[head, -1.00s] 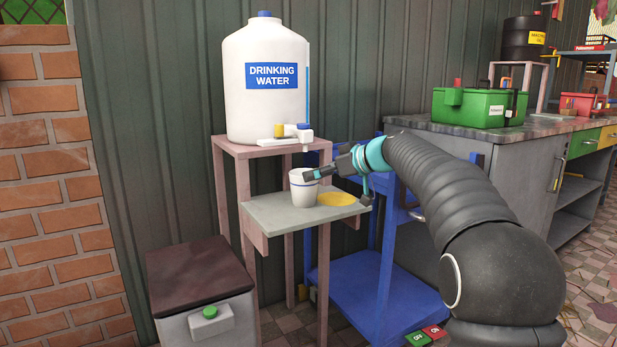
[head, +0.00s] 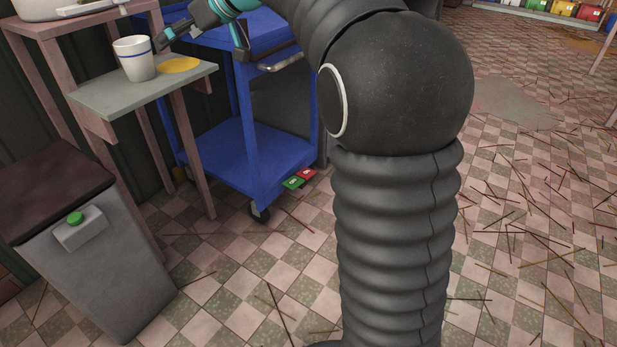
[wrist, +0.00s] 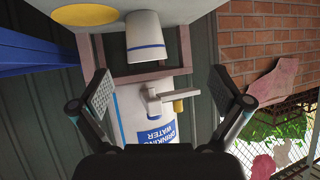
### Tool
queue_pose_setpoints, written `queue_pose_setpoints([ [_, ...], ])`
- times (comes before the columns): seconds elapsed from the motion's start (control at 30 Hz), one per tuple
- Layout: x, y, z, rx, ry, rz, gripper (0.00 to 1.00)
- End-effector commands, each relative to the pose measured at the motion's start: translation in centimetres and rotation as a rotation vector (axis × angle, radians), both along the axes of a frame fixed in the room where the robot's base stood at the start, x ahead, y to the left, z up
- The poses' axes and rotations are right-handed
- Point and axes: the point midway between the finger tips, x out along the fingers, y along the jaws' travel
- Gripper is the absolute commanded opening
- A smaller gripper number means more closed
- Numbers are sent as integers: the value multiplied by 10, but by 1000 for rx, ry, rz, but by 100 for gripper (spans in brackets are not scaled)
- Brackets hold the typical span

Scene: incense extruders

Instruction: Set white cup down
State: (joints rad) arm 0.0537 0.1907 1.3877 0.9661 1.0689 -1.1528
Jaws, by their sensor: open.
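The white cup (head: 134,58) with a blue band stands upright on the grey shelf (head: 108,100) of the water stand in the head view. It also shows upside down in the wrist view (wrist: 146,36), on the shelf beyond my fingers. My gripper (head: 163,42) is just to the right of the cup, near its rim.
A yellow disc (head: 179,65) lies on the shelf beside the cup. The water jug's tap (wrist: 158,100) is close by in the wrist view. A blue cart (head: 250,150) stands right of the stand, and a grey bin (head: 95,265) stands in front. Thin sticks litter the floor.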

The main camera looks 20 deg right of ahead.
Motion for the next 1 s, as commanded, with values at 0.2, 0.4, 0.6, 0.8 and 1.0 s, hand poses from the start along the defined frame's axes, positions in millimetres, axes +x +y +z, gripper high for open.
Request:
queue_pose_setpoints([
  [0.2,-101,-21,-34,-93,197,-177,100],
  [0.4,-191,-49,-79,-175,336,-362,100],
  [0.6,-279,-80,-134,-247,427,-560,100],
  [0.8,-347,-110,-188,-301,465,-734,100],
  [1.0,-378,-125,-216,-321,472,-821,100],
])
